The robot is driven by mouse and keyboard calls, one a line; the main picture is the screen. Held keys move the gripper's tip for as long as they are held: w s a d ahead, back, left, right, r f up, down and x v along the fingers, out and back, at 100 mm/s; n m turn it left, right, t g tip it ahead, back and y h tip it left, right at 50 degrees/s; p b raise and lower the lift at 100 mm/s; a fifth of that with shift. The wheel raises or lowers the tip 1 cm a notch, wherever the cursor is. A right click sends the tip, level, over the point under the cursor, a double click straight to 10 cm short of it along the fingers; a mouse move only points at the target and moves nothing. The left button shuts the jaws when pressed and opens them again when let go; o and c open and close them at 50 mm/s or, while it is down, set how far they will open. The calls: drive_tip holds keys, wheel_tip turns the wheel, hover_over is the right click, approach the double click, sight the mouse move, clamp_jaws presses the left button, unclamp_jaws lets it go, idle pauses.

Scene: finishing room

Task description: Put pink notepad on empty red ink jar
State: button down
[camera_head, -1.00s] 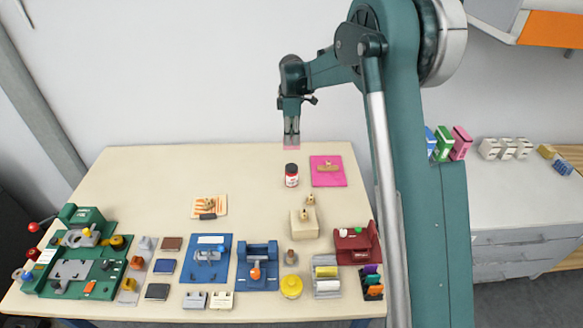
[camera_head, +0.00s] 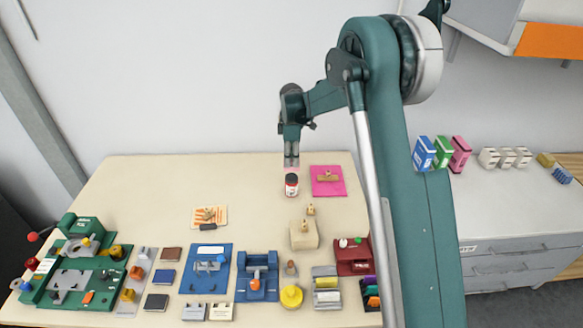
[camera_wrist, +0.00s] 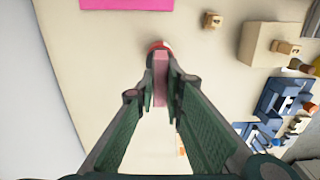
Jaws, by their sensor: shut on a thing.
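The red ink jar (camera_head: 291,186) stands upright on the table, with a dark cap, a red band and a pale label. My gripper (camera_head: 291,160) points down just above the jar, with its fingers shut on the small pink notepad (camera_wrist: 160,88). In the wrist view the notepad is upright between the fingertips, and the jar (camera_wrist: 158,46) shows partly behind it. In the head view, only a faint pink edge shows under the fingertips. I cannot tell whether the notepad touches the jar's top.
A magenta mat (camera_head: 327,188) with a wooden stamp lies just right of the jar. A wooden block (camera_head: 303,236) stands nearer the front. Blue presses (camera_head: 257,272), stamp pads and a green machine (camera_head: 75,262) fill the front. The table left of the jar is clear.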

sight(292, 170)
drive_tip(key=shift+f, duration=1.9)
drive_tip(key=shift+f, duration=0.2)
drive_tip(key=c, duration=2.4)
unclamp_jaws()
drive_tip(key=shift+r, duration=0.15)
wheel_tip(292, 170, up, 12)
drive_tip(key=shift+r, duration=0.1)
